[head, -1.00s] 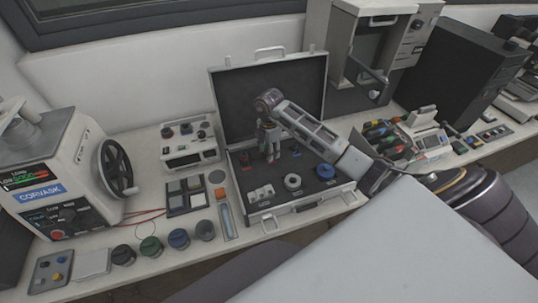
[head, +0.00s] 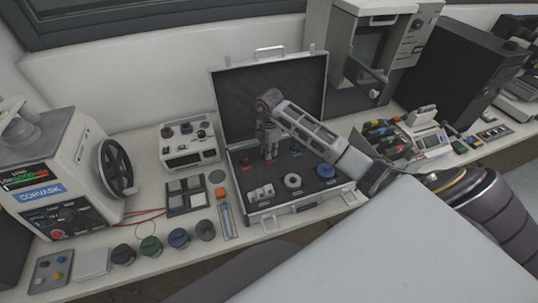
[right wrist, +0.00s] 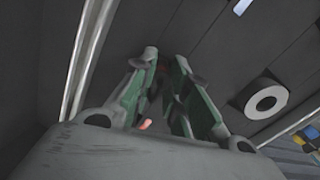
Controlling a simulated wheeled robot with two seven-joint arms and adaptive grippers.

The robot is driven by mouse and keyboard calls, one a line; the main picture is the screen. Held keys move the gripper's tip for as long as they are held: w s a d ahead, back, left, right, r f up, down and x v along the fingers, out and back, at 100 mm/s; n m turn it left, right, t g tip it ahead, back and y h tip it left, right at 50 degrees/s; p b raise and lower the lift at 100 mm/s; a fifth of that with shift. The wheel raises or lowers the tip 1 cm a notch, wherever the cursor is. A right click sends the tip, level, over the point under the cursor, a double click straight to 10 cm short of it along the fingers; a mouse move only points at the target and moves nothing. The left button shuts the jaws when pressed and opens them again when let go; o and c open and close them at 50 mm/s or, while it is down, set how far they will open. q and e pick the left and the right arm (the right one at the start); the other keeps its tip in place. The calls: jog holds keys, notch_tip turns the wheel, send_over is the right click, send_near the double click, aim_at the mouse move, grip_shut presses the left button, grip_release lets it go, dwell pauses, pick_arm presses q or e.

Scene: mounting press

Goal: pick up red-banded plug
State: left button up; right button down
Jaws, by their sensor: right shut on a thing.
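My right gripper (head: 269,157) reaches down into the open case (head: 303,203) from the right, its fingers low over the dark foam. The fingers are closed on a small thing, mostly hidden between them. A red bit shows at the fingertips in the head view, which fits the red-banded plug (head: 270,161). In the right wrist view, the gripper (right wrist: 163,62) has its green-lined fingers close together, with a small red patch low between them. Another red piece (head: 245,157) lies left of the gripper in the case. My left gripper is not in view.
The raised lid (head: 268,97) stands behind. A handwheel machine (head: 65,175) stands left, with several dark cups along the front edge.

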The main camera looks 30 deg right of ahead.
jog(key=shift+r, duration=0.1)
notch_tip(320, 180, up, 10)
jog(key=b, duration=0.1)
jog(key=shift+b, duration=0.35)
dwell(0.4)
dwell(0.4)
